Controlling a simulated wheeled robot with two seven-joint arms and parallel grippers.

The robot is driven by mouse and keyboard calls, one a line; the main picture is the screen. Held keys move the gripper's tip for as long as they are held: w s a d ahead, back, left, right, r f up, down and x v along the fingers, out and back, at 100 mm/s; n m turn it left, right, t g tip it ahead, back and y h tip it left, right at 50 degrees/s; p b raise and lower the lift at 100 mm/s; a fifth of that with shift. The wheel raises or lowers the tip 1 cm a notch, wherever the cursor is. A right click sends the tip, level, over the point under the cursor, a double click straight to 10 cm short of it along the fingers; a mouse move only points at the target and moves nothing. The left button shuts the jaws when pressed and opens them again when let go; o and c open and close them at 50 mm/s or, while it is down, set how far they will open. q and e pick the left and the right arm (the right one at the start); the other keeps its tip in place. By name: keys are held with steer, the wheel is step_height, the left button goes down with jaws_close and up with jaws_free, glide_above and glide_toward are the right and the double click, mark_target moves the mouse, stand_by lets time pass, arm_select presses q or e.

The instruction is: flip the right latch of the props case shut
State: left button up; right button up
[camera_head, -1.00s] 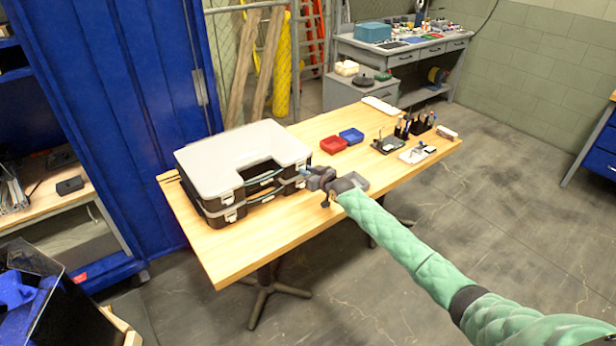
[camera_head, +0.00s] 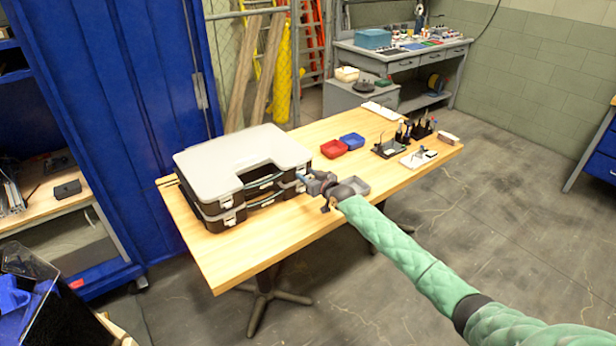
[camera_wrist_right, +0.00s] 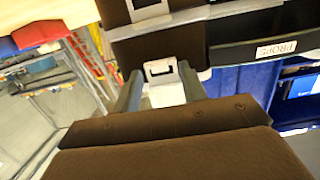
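Two flat dark cases are stacked at the left of the wooden table. The top one has a pale grey lid (camera_head: 225,155) and white latches on its front. A PROPS label (camera_wrist_right: 275,50) shows upside down in the right wrist view. My right gripper (camera_head: 307,181) is at the right front corner of the stack. In the right wrist view its two grey fingers (camera_wrist_right: 160,88) stand apart, one on each side of a white latch (camera_wrist_right: 160,70). I cannot tell whether they touch it. A second white latch (camera_wrist_right: 145,10) shows above in that picture. My left gripper is not in view.
Pen holders and small parts stand at the far right end. A blue cabinet (camera_head: 110,100) rises behind the left side.

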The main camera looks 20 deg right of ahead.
steer(key=shift+s+d, duration=0.15)
steer(key=shift+s, duration=0.25)
arm_select(q)
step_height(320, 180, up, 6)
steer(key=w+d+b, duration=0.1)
steer(key=b, duration=0.1)
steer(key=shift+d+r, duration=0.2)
arm_select(e)
steer(key=v, duration=0.7)
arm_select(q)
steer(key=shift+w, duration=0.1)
